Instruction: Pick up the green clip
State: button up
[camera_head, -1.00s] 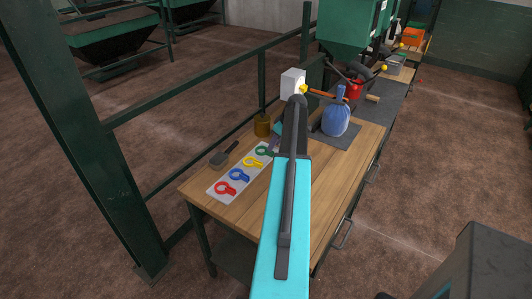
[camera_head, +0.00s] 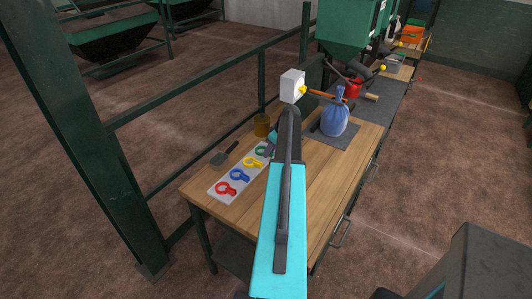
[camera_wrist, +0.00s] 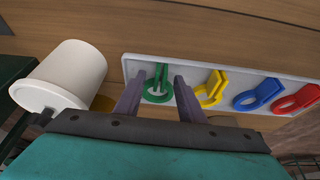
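The green clip (camera_wrist: 158,88) lies on a pale tray (camera_wrist: 140,66) at the end of a row, beside the yellow clip (camera_wrist: 212,88), the blue clip (camera_wrist: 258,94) and the red clip (camera_wrist: 298,100). In the wrist view my gripper (camera_wrist: 158,90) is open, one finger on each side of the green clip in the picture. I cannot tell whether the fingers touch it. In the head view the green clip (camera_head: 262,151) is partly hidden by my gripper and arm, and the tray (camera_head: 216,193) lies on the wooden table.
A white cylindrical container (camera_wrist: 72,72) stands close to my gripper in the wrist view.

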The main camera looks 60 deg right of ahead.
jog(key=shift+c, duration=0.2)
grip_shut()
jog(key=shift+r, duration=0.1)
jog(key=shift+r+b, duration=0.6)
jog(key=shift+r, duration=0.1)
jog(key=shift+r+b, duration=0.55)
jog(key=shift+r, duration=0.3)
jog(key=s+b, duration=0.1)
jog(key=s, duration=0.4)
jog(key=s+d+r+b, duration=0.1)
jog(key=s+b, duration=0.1)
jog(key=s, duration=0.3)
jog(key=s+d+b, duration=0.1)
jog(key=s, duration=0.5)
jog(key=shift+d+r+b, duration=0.1)
jog(key=shift+r+b, duration=0.25)
jog(key=shift+b, duration=0.05)
